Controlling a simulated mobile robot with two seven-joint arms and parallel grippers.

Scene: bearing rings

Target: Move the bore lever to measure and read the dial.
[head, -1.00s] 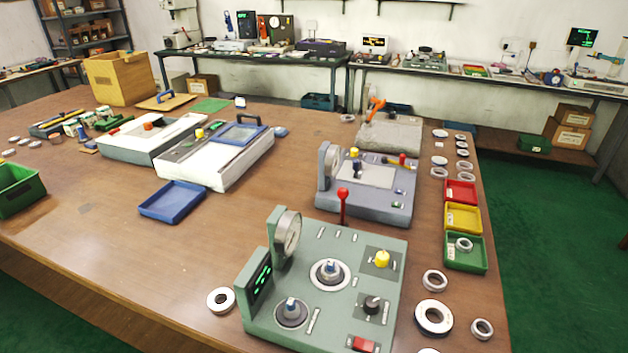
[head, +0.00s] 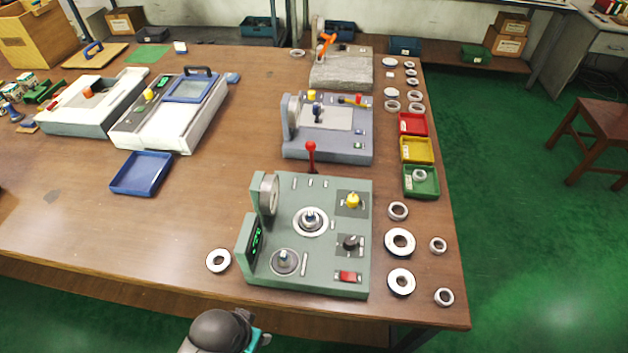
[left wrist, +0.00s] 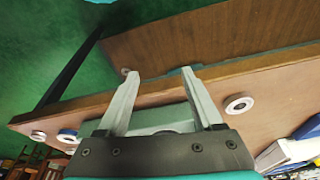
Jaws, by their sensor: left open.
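The green gauge stand (head: 330,270) sits near the table's front edge. A lever with a red knob (head: 311,147) stands upright at its back edge. I take it for the bore lever, but cannot be sure. The dial (head: 269,193) is on the stand's left side, turned nearly edge-on, so I cannot read it. A small display with green digits (head: 256,239) is below it, too small to read. In the left wrist view my left gripper (left wrist: 163,80) is open and empty, near the table's edge. My right gripper is not in view.
Several bearing rings (head: 400,242) lie right of the stand, and one ring (head: 218,260) lies to its left. Red, yellow and green trays (head: 414,124) line the right edge. A blue-grey fixture (head: 340,148) stands behind. The table's left front is clear.

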